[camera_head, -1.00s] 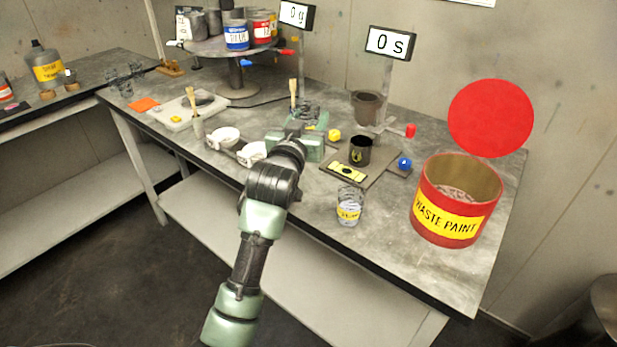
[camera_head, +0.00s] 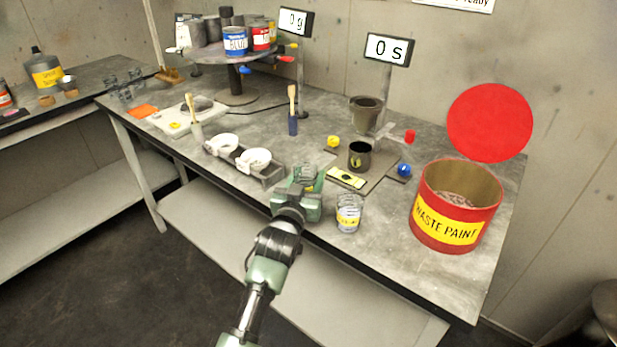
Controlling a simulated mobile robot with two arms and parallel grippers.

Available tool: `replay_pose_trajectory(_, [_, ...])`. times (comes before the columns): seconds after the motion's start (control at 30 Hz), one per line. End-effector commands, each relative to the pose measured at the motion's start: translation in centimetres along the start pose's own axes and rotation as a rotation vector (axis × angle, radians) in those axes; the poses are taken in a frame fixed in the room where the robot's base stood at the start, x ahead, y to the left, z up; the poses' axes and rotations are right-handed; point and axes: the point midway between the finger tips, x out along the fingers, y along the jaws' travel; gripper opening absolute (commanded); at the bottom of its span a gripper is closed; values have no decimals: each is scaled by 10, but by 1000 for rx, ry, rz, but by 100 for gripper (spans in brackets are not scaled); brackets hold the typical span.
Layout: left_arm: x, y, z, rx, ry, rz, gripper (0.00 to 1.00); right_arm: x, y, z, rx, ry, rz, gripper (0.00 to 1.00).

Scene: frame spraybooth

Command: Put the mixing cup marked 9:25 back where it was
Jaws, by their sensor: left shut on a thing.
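My left gripper (camera_head: 305,186) is shut on a clear cup (camera_head: 309,174), mostly hidden by the jaws, with a bit of yellow showing on it. A second clear mixing cup (camera_head: 348,214) with a yellow label stands upright just to the right of the gripper, near the bench's front edge. I cannot read the writing on either cup. My right gripper is not in view.
A red waste paint bucket (camera_head: 449,207) stands at the right. A black cup (camera_head: 359,156) stands beside yellow and blue knobs. A holder (camera_head: 272,175) with white cups lies left of the gripper.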

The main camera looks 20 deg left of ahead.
Motion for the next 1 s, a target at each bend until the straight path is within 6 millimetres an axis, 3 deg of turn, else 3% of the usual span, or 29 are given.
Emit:
replay_pose_trajectory(0.23, [0,0,4,0,-1,0,4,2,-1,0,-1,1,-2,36])
replay_pose_trajectory(0.27, [0,0,2,0,0,0,55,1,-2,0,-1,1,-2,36])
replay_pose_trajectory(0.3, [0,0,2,0,0,0,66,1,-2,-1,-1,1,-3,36])
replay_pose_trajectory(0.33, [0,0,2,0,0,0,68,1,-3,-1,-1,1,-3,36])
replay_pose_trajectory(0.7, [-1,0,-1,1,0,0,68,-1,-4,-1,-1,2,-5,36])
replay_pose_trajectory(0.87, [-25,0,1,1,-2,1,68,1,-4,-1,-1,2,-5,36])
replay_pose_trajectory(1.0, [-57,0,1,0,-2,1,68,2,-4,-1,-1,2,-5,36])
